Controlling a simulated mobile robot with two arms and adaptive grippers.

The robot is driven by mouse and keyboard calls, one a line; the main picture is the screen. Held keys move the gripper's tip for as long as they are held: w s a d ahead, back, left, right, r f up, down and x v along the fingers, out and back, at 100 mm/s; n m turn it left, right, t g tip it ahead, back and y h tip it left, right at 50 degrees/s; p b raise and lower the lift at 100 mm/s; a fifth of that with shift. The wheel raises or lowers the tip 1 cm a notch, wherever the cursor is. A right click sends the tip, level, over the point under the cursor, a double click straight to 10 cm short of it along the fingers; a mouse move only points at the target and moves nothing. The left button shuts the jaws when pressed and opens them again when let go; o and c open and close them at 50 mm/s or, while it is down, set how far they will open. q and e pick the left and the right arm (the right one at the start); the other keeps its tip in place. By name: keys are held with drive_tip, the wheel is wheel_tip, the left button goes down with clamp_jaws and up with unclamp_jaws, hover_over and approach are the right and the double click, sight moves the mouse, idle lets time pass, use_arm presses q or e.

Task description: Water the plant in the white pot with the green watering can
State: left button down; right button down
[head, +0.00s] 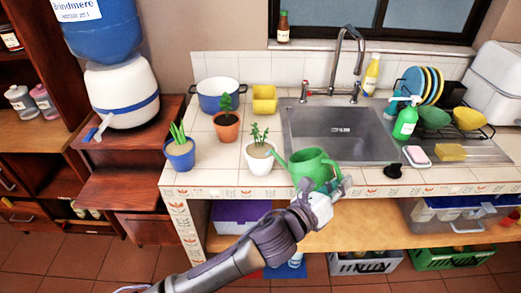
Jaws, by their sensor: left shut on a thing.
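The green watering can (312,165) is at the front of the tiled counter, just right of the white pot. My left gripper (334,187) is shut on it at its lower right, by the counter's front edge; the exact grip is partly hidden. The can looks about upright, with its spout pointing left toward the white pot. I cannot tell whether its base touches the counter. The white pot (259,166) stands upright on the counter and holds a small leafy green plant (259,134). My right gripper is not in view.
A blue pot with a spiky plant (180,156) and a terracotta pot (227,128) stand left of the white pot. The sink (340,130), a black stopper (393,171) and green spray bottle (406,122) are right.

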use_arm(q)
drive_tip(key=shift+w+r, duration=0.1)
drive_tip(key=shift+r, duration=0.2)
idle(0.4)
drive_tip(key=s+d+f+m+b, duration=0.3)
drive_tip(key=f+m, duration=0.3)
drive_tip(key=f, duration=0.3)
drive_tip(key=shift+s+d, duration=0.2)
drive_tip(key=shift+s, duration=0.3)
idle(0.6)
idle(0.5)
